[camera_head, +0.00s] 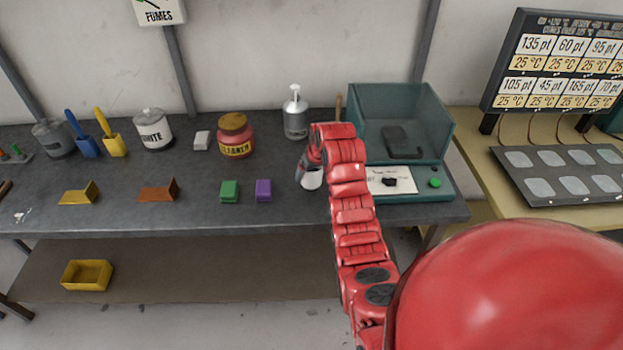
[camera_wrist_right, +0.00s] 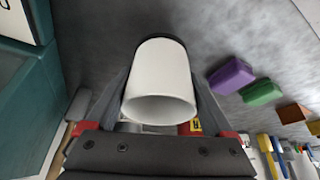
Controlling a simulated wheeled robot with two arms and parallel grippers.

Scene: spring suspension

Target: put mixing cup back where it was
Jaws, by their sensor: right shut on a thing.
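The mixing cup is white with a dark rim at one end. In the right wrist view the cup (camera_wrist_right: 160,78) sits between the two grey fingers of my right gripper (camera_wrist_right: 162,90), which is shut on it. In the head view the cup (camera_head: 312,180) shows at the front part of the dark workbench (camera_head: 185,205), just left of the teal machine (camera_head: 400,120). My right gripper (camera_head: 306,170) is partly hidden by its own red arm there. I cannot tell whether the cup touches the bench. My left gripper is not in view.
A green block (camera_head: 229,191) and a purple block (camera_head: 263,190) lie left of the cup. A pump bottle (camera_head: 295,115) and a red jar (camera_head: 235,137) stand behind. The machine's front panel with a green button (camera_head: 435,183) is close on the right.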

